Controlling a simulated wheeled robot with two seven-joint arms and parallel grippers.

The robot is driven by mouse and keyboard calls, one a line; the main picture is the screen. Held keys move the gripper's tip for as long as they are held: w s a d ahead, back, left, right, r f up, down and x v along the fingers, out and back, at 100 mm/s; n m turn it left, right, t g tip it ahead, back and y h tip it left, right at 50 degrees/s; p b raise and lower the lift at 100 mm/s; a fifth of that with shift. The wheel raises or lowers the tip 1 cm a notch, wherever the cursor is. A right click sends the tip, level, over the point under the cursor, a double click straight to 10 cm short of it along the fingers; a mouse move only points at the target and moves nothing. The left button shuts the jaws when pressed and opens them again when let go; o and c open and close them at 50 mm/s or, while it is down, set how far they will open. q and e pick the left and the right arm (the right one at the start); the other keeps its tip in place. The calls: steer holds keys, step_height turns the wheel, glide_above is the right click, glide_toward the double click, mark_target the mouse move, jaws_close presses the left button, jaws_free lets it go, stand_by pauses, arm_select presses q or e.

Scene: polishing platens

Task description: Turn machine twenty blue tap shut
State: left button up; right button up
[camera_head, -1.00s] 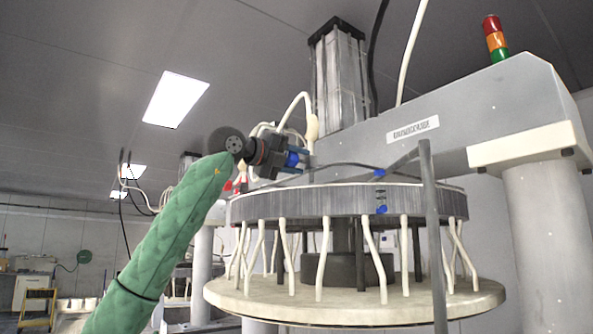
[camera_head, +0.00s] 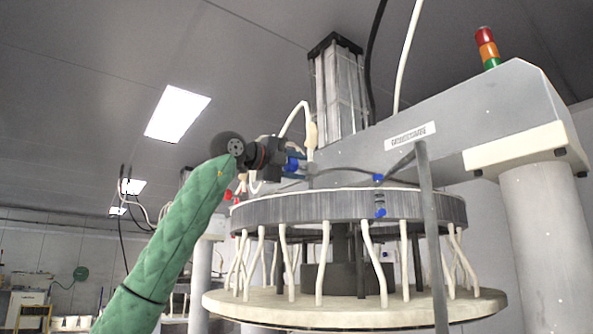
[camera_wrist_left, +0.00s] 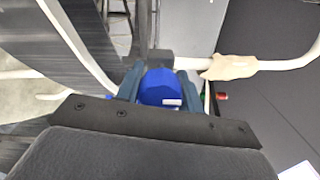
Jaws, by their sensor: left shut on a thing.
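The blue tap (camera_wrist_left: 160,88) sits between the fingers of my left gripper in the left wrist view, with a small white label on its face. My left gripper (camera_head: 294,165) is shut on it, above the left rim of the machine's round platen. In the left wrist view its fingers (camera_wrist_left: 158,86) press on both sides of the blue tap. A white hose with a beige wrapped joint (camera_wrist_left: 230,67) runs beside the tap. The handle's exact angle is partly hidden by the fingers. My right gripper is not in view.
The ribbed upper platen (camera_head: 290,212) with several white hoses hangs over a pale lower disc (camera_head: 330,308). Other small blue fittings (camera_head: 378,178) sit on the machine. A grey post (camera_head: 430,240) stands in front. A red-orange-green signal lamp (camera_head: 487,47) tops the beam.

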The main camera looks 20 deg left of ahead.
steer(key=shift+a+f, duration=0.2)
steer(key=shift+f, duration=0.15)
arm_select(q)
steer(key=o, duration=1)
steer(key=shift+w+f, duration=0.1)
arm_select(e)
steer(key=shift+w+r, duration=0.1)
arm_select(q)
steer(key=shift+s+a, duration=0.25)
steer(key=shift+s, duration=0.1)
steer(key=b+v, duration=0.2)
steer(key=v, duration=0.5)
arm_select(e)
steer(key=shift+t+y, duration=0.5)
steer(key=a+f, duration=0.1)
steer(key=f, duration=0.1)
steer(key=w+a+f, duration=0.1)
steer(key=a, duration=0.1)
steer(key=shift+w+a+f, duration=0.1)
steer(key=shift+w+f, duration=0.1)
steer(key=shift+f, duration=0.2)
